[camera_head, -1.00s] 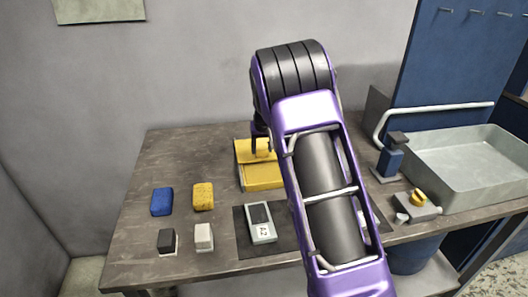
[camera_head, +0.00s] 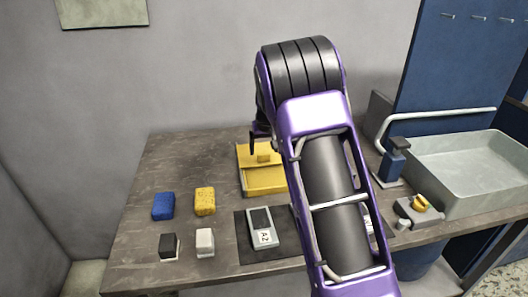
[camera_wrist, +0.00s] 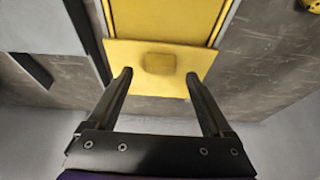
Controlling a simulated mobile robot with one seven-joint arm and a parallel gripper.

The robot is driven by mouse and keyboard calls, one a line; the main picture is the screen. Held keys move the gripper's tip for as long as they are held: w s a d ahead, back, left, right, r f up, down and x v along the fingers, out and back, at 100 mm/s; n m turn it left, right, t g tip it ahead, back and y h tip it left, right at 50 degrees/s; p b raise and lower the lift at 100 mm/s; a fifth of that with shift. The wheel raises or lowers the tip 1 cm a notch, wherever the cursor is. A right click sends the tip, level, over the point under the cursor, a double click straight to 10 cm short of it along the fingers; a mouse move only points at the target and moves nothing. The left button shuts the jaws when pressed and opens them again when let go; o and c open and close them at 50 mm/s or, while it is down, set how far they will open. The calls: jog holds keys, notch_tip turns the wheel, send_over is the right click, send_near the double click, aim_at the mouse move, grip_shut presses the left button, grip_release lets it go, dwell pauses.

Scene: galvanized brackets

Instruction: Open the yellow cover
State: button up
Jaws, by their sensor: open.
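The yellow cover (camera_head: 263,157) is a flat plate with a small raised yellow knob (camera_wrist: 159,63), on the yellow box (camera_head: 264,181) at the table's back middle. In the wrist view the cover (camera_wrist: 135,88) spans the picture ahead of my fingers, with a yellow recess between grey rails beyond it. My gripper (camera_head: 259,142) is open and empty at the back edge of the box, partly hidden by my arm. In the wrist view its fingertips (camera_wrist: 159,76) lie apart on either side of the knob, not touching it.
Left on the table (camera_head: 190,150) are a blue sponge (camera_head: 163,206), a yellow sponge (camera_head: 205,201), a black block (camera_head: 169,246) and a white block (camera_head: 205,243). A grey device (camera_head: 261,228) lies on a dark mat. A basin (camera_head: 470,165) stands at right, the wall close behind.

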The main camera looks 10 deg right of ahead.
jog(key=v, duration=1.5)
jog(key=shift+p, duration=0.3)
jog(key=shift+w, duration=0.1)
